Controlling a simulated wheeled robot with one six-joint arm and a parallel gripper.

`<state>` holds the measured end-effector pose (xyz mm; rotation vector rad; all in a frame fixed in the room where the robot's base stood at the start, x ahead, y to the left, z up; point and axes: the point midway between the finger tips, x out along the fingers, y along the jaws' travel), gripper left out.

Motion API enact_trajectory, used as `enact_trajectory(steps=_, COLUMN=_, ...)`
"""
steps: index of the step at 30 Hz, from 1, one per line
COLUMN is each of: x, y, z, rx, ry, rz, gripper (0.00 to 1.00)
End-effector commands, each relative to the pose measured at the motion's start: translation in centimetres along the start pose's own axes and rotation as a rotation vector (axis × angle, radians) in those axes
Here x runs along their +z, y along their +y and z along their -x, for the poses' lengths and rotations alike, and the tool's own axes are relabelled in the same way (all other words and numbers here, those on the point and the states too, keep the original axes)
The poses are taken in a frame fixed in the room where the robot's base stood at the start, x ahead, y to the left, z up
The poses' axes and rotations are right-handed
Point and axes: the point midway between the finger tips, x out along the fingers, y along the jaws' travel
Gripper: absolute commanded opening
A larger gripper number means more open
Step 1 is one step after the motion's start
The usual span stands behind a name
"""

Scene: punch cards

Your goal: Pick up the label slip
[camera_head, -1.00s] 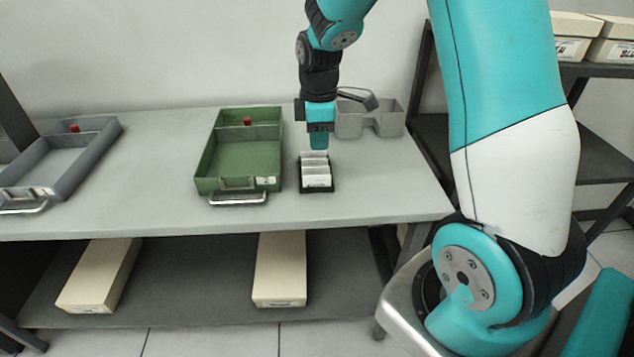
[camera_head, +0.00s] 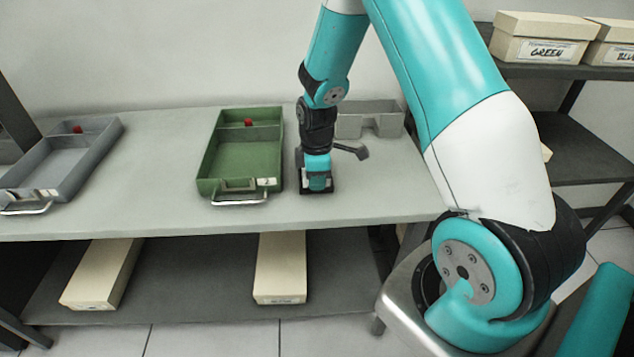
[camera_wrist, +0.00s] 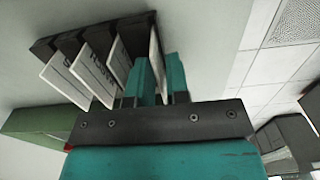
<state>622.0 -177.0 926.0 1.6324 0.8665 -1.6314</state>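The label slips are white cards standing in a small black holder (camera_head: 303,190) on the table. In the wrist view several slips (camera_wrist: 98,75) stand in a row, with partly readable dark lettering on one. My gripper (camera_head: 316,188) is down at the holder and hides most of it in the head view. In the wrist view its two teal fingers (camera_wrist: 158,75) stand on either side of the slip at the right end of the row (camera_wrist: 154,45). I cannot tell whether they press on it.
A green tray (camera_head: 240,165) with a red piece stands just left of the holder. A grey tray (camera_head: 62,165) is at the far left. A grey divided bin (camera_head: 355,125) stands behind my arm. Labelled boxes (camera_head: 540,40) sit on a shelf at the right.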

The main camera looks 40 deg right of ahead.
Motion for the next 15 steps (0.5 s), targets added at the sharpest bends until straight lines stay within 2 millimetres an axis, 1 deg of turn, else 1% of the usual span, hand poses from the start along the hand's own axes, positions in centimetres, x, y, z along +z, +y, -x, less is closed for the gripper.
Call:
enact_trajectory(steps=1, x=0.0, y=0.0, z=0.0, rx=0.0, ry=0.0, rz=0.0, gripper=0.16)
enact_trajectory(steps=2, x=0.0, y=0.0, z=0.0, rx=0.0, ry=0.0, rz=0.0, gripper=0.14)
enact_trajectory(steps=3, x=0.0, y=0.0, z=0.01, rx=0.0, ry=0.0, rz=0.0, gripper=0.04)
enact_trajectory(steps=4, x=0.0, y=0.0, z=0.01, rx=0.0, ry=0.0, rz=0.0, gripper=0.0)
enact_trajectory(steps=15, x=0.01, y=0.0, z=0.04, rx=0.0, ry=0.0, rz=0.0, gripper=0.0)
